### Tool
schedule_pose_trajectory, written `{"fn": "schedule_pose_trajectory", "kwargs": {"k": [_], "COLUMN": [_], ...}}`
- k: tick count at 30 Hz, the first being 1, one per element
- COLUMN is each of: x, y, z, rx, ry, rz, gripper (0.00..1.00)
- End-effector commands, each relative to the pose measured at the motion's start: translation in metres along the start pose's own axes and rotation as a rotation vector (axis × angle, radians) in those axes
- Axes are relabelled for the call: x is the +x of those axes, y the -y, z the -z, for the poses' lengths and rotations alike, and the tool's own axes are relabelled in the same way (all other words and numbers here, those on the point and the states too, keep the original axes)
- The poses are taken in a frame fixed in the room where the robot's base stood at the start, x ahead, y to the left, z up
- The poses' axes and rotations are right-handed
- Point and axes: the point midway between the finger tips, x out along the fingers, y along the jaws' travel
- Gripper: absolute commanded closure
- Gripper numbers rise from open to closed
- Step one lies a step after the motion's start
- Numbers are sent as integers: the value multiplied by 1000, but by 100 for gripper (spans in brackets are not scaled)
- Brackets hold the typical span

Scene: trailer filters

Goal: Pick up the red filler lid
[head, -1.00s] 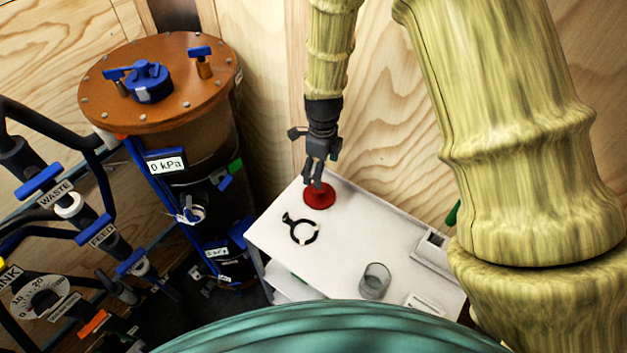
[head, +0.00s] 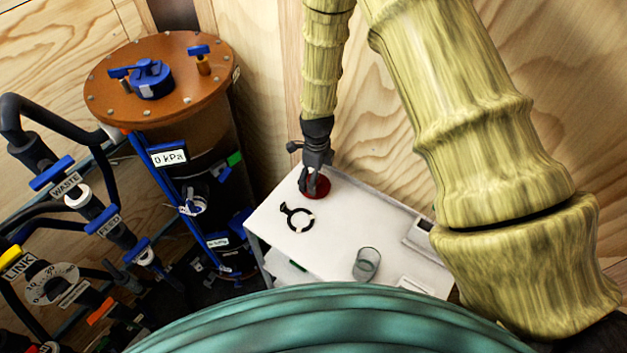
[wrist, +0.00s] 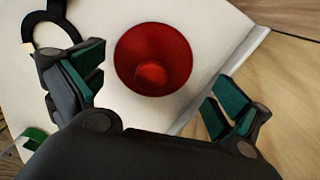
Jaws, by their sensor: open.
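The red filler lid (head: 322,188) lies on the white table top (head: 345,225), near its far left corner. In the wrist view the round lid (wrist: 153,58) shows whole, with a raised knob at its centre. My gripper (head: 313,190) points down at the lid and hides part of it in the head view. In the wrist view my gripper (wrist: 155,95) is open, with one finger on each side and the lid between and ahead of them. Nothing is held. I cannot tell how high the fingertips are above the table.
A black ring-shaped tool (head: 299,218) lies beside the lid; its ring also shows in the wrist view (wrist: 68,28). A clear glass (head: 367,263) stands nearer. A tall tank with an orange-brown top (head: 190,95) stands left. The wooden wall (head: 270,70) is close behind.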

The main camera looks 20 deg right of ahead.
Motion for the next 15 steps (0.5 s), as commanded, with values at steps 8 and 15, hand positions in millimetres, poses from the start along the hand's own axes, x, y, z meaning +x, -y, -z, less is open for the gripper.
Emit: {"fn": "schedule_pose_trajectory", "kwargs": {"k": [8,15], "x": [17,27], "y": [-4,1], "z": [4,-1], "rx": [0,0], "ry": [4,-1], "rz": [4,-2], "gripper": [0,0]}}
